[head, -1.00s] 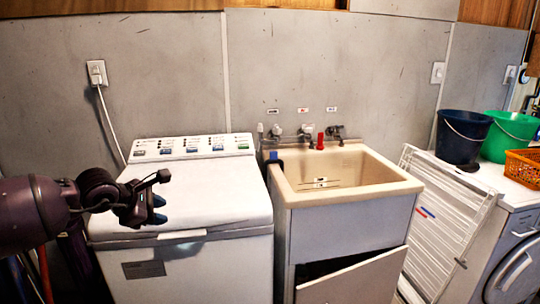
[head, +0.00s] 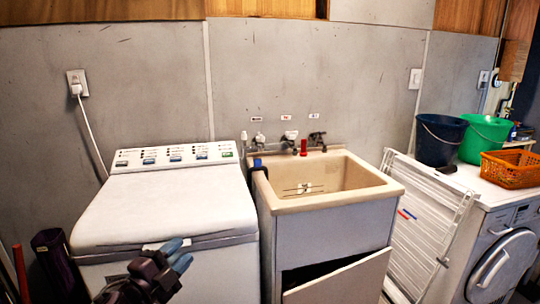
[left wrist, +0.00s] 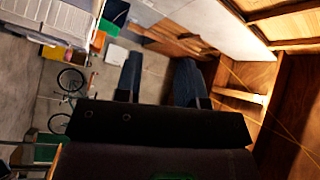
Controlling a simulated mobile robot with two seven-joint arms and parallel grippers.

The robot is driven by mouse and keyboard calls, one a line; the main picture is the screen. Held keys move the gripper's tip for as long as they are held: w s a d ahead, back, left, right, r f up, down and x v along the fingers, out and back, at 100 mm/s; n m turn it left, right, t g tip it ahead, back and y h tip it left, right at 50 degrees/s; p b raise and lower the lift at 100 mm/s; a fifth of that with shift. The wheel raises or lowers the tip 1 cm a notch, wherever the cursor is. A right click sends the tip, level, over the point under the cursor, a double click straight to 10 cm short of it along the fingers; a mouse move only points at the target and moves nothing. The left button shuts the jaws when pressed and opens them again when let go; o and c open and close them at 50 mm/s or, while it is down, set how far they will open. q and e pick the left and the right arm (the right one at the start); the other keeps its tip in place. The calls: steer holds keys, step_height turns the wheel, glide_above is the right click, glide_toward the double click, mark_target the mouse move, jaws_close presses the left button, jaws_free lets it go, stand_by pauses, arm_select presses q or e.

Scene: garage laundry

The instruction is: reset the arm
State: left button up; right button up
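My left gripper (head: 183,252) is low in the head view, in front of the washing machine (head: 165,208) with the white lid. Its two blue-grey fingers point up and to the right, stand apart and hold nothing. In the left wrist view, the gripper (left wrist: 158,70) also shows both fingers spread with an empty gap between them. The rest of my left arm is mostly below the head view's edge. My right gripper is in neither view.
A beige sink (head: 325,185) stands right of the washer, its cabinet door (head: 340,280) hanging open. A white folding rack (head: 428,225) leans beside a front-loading machine (head: 500,262) carrying buckets and an orange basket (head: 510,168). The wrist view shows a bicycle (left wrist: 70,82) and wooden shelves (left wrist: 240,95).

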arm_select(q)
steer(key=s+a+f+n+g+y, duration=0.3)
steer(key=s+f+n, duration=0.6)
steer(key=s+f, duration=0.4)
steer(key=s+a+f+n+g+y+p, duration=0.1)
steer(key=s+a+f+n+g+y, duration=0.2)
steer(key=s+f+n, duration=0.6)
steer(key=s+a+f+y, duration=0.1)
steer(key=s+f, duration=0.3)
steer(key=s, duration=0.4)
steer(key=shift+s+a+f+y, duration=0.2)
steer(key=shift+a+f+y, duration=0.1)
steer(key=shift+y, duration=0.6)
